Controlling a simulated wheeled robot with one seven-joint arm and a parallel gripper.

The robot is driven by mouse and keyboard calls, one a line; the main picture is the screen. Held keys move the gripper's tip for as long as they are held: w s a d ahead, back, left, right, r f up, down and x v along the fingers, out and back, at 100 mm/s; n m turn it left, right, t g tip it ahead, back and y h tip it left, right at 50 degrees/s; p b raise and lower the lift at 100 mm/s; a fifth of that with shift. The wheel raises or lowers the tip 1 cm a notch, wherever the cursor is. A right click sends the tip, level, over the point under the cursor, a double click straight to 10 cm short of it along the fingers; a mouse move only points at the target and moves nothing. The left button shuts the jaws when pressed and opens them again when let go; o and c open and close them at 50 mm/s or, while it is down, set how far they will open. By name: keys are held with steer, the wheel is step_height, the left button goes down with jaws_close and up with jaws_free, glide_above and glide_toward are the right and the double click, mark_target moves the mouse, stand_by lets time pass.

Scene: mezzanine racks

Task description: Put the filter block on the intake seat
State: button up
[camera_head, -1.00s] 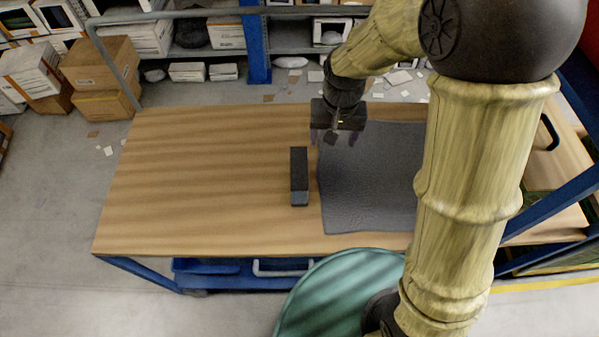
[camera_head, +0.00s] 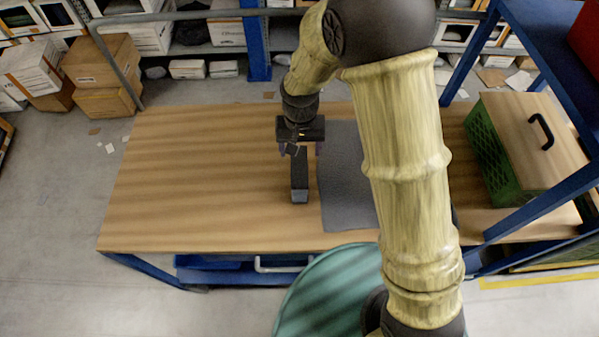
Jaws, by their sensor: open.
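The dark block (camera_head: 299,183), which looks like the filter block, lies lengthwise on the wooden table top, just left of a dark grey mat (camera_head: 345,190). My gripper (camera_head: 300,150) is open above the far end of the block, with one finger on either side of it in the picture. The gripper hides the block's far end, and I cannot tell whether the fingers touch it. I cannot make out a clear intake seat; my arm covers much of the mat's right part.
The wooden table top (camera_head: 190,190) is bare on the left. A green crate (camera_head: 486,160) with a wooden lid and black handle stands at the right, behind a blue frame post (camera_head: 540,212). Shelves with boxes and stacked cartons (camera_head: 103,75) stand behind.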

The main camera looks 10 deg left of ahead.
mark_target(300, 165)
step_height(300, 165, down, 7)
steer(key=shift+r+p, duration=0.1)
steer(key=shift+p, duration=0.75)
steer(key=shift+s, duration=0.1)
steer(key=shift+s+f+p, duration=0.15)
steer(key=shift+f+p, duration=0.45)
steer(key=shift+f, duration=0.05)
steer(key=shift+a+f+p, duration=0.1)
steer(key=shift+f+p, duration=0.7)
steer(key=shift+f, duration=1.15)
steer(key=shift+s, duration=0.1)
